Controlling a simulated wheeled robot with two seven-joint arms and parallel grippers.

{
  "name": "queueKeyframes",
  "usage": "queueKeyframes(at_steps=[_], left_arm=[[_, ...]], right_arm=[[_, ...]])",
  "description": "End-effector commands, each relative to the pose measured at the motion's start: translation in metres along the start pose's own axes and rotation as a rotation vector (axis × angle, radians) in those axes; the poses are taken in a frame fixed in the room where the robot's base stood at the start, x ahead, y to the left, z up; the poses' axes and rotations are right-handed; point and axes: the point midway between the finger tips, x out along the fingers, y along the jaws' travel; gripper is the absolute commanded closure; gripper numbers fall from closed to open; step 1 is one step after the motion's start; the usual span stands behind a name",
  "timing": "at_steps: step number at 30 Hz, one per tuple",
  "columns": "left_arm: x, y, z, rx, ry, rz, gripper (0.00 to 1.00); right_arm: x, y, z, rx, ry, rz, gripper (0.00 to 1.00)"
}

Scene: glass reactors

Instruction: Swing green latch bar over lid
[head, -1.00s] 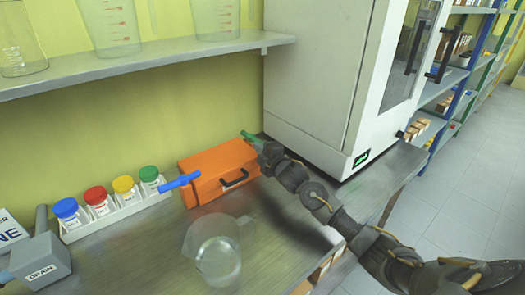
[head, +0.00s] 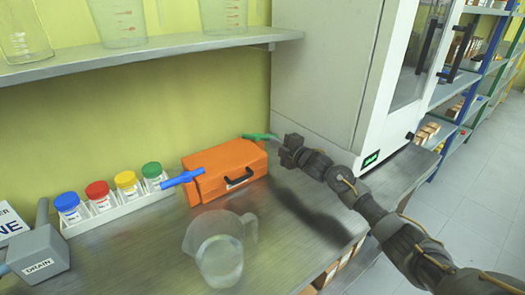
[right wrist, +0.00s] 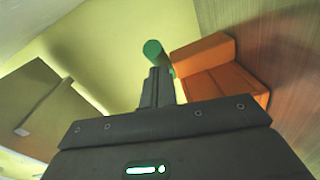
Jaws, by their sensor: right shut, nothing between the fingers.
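The orange case (head: 217,185) stands closed on the bench, with a black handle on its front. My right gripper (head: 279,142) is shut and empty, near the green bar's right end. In the right wrist view the shut fingertips (right wrist: 156,75) are close to the green bar's round end (right wrist: 152,48), with the orange case (right wrist: 222,72) to the right; whether they touch it I cannot tell. My left gripper is out of view.
A white cabinet (head: 325,75) stands behind and right of the gripper. A clear beaker (head: 219,255) stands in front of the case. A rack of jars with coloured lids (head: 120,207) and a grey DRAIN box (head: 37,255) are at the left. A shelf (head: 150,50) hangs above.

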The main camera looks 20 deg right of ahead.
Motion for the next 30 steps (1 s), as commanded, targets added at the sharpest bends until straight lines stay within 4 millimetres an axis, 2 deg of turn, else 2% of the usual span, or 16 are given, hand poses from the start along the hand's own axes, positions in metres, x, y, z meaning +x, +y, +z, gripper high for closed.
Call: queueKeyframes(at_steps=[12,30], left_arm=[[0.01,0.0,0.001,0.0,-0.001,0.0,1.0],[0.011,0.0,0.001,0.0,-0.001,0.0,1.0]], right_arm=[[0.005,0.002,0.013,0.0,-0.001,0.0,1.0],[0.006,0.003,0.015,0.0,0.0,0.0,1.0]])
